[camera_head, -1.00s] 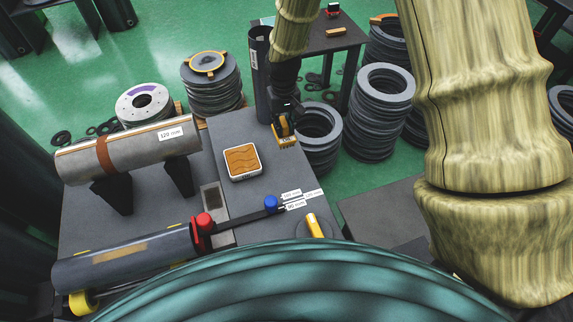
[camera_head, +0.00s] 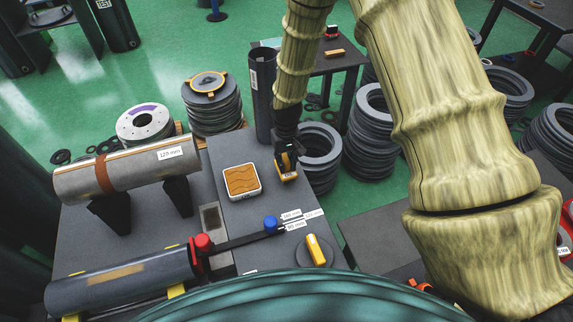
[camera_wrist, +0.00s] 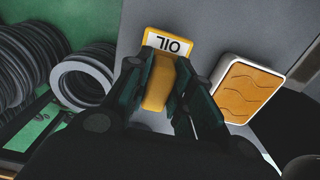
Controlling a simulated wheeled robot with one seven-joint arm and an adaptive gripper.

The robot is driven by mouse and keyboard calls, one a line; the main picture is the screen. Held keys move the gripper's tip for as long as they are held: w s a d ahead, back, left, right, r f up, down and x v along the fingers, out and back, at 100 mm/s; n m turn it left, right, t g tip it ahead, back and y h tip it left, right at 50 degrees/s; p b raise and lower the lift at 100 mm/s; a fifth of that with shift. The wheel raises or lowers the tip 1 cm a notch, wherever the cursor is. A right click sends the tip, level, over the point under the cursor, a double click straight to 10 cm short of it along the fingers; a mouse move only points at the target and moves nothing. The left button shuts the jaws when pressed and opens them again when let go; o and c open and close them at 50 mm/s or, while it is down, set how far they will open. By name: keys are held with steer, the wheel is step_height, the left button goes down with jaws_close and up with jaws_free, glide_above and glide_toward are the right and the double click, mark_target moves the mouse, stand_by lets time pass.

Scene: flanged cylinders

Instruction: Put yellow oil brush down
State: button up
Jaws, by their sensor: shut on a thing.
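The yellow oil brush (camera_wrist: 159,84) is held between the two fingers of my gripper (camera_wrist: 158,90) in the wrist view. In the head view the brush (camera_head: 288,176) shows below my gripper (camera_head: 287,155), over the right edge of the grey table (camera_head: 215,262). I cannot tell whether the brush touches the table top. A white square tray with an orange wavy pad (camera_head: 241,181) lies on the table just left of the brush, apart from it; it also shows in the wrist view (camera_wrist: 246,90).
A metal cylinder labelled 120 mm (camera_head: 126,169) rests on supports at the table's back left. A dark cylinder (camera_head: 120,283) lies in front. Ring stacks (camera_head: 367,150) stand right of the table.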

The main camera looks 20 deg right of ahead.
mark_target(286, 160)
steer(key=shift+f, duration=1)
steer(key=o, duration=1)
steer(key=shift+f, duration=0.1)
steer(key=shift+c, duration=0.2)
step_height(286, 160, up, 12)
steer(key=shift+r, duration=0.15)
